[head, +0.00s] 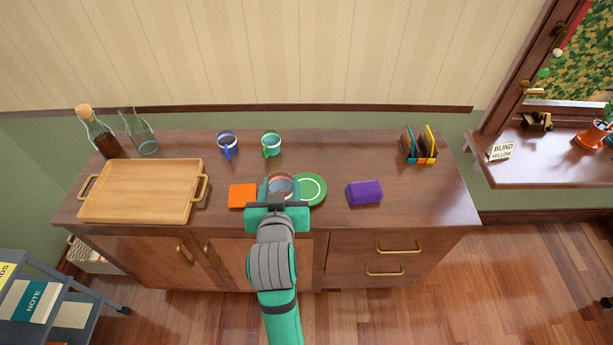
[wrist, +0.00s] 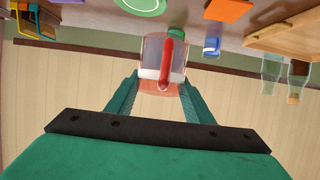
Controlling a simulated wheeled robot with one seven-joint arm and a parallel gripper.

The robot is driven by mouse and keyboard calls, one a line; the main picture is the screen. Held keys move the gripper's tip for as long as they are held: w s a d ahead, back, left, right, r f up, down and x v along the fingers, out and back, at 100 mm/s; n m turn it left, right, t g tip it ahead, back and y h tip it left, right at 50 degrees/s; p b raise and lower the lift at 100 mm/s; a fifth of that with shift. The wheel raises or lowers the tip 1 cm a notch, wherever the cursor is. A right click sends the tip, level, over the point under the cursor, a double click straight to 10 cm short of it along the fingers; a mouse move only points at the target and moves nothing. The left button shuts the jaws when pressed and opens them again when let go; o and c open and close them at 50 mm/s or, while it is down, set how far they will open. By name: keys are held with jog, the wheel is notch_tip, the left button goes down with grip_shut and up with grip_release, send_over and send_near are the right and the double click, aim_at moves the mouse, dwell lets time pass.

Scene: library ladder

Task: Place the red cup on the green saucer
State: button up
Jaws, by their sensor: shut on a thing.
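The red cup (head: 281,182) shows in the head view at the middle of the cabinet top. In the wrist view the cup (wrist: 152,58) is seen from its red handle side, between my fingers. My gripper (head: 281,193) is shut on the cup; its two green fingers also show in the wrist view (wrist: 162,82). The green saucer (head: 315,189) lies flat just right of the cup, its left edge partly covered by cup and gripper. It shows at the top edge of the wrist view (wrist: 140,4). The cup's height above the wood is hard to tell.
An orange block (head: 242,195) lies close left of the cup, a purple block (head: 364,192) right of the saucer. A blue mug (head: 227,144) and a green mug (head: 270,144) stand behind. A wooden tray (head: 140,190) and bottles are left, a letter rack (head: 419,146) right.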

jog(key=shift+w+d+r, duration=0.1)
jog(key=shift+w+r, duration=0.05)
jog(key=shift+r, duration=0.25)
jog(key=shift+w+d+f, duration=1)
jog(key=shift+w+f, duration=1.1)
jog(key=shift+w+d+f, duration=1)
jog(key=shift+w+f, duration=1.05)
jog(key=shift+f, duration=0.1)
jog(key=shift+w+d+f, duration=1)
jog(key=shift+w+f, duration=1.1)
jog(key=shift+f, duration=0.15)
jog(key=o, duration=1.1)
jog(key=shift+o, duration=0.2)
